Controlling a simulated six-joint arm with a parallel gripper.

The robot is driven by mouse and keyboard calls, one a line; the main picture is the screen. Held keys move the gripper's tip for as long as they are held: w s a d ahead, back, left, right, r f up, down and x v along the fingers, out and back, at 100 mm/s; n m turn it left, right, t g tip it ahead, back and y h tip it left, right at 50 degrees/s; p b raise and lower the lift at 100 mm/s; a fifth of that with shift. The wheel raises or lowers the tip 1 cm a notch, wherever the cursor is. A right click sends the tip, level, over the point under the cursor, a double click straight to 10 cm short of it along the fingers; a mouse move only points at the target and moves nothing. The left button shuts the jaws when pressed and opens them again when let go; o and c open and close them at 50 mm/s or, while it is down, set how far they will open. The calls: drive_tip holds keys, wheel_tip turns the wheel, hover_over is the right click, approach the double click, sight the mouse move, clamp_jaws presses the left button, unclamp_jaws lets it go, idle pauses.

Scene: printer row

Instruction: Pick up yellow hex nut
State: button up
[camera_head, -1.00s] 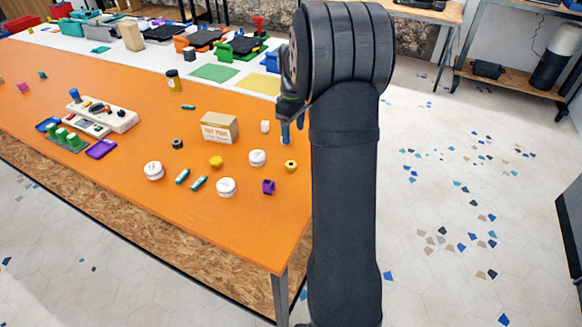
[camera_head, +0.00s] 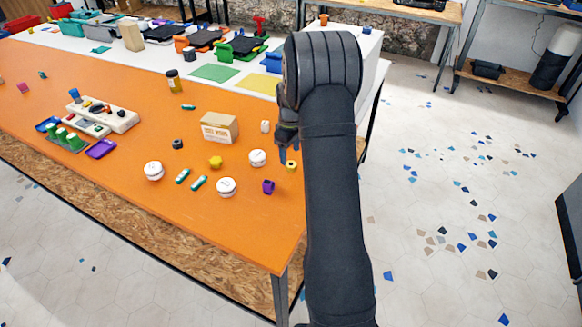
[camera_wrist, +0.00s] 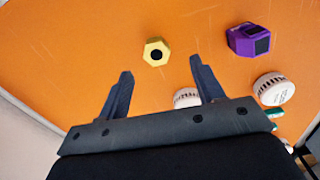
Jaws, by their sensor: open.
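A yellow hex nut with a dark hole (camera_wrist: 147,49) lies on the orange table, just beyond and between my fingertips in the wrist view. In the head view the same yellow nut (camera_head: 294,168) is partly hidden behind my arm at the table's right side. My gripper (camera_wrist: 160,66) is open and empty, its two fingers spread and apart from the nut. In the head view my gripper (camera_head: 283,157) hangs beside the nut, just to its left. Another yellow six-sided piece (camera_head: 215,162) lies farther left; no hole is clear on it.
A purple nut (camera_wrist: 242,40) lies to the right of the yellow nut in the wrist view. White round caps (camera_head: 257,158) and (camera_head: 226,187) stand nearby. A cardboard box (camera_head: 219,127) sits farther back. The orange table's right edge is close.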

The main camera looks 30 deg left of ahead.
sight(291, 164)
drive_tip(key=f, duration=0.5)
drive_tip(key=shift+w+f, duration=0.2)
drive_tip(key=shift+w, duration=0.05)
drive_tip(key=c, duration=1.1)
drive_tip(key=shift+o, duration=0.2)
drive_tip(key=shift+r, duration=0.15)
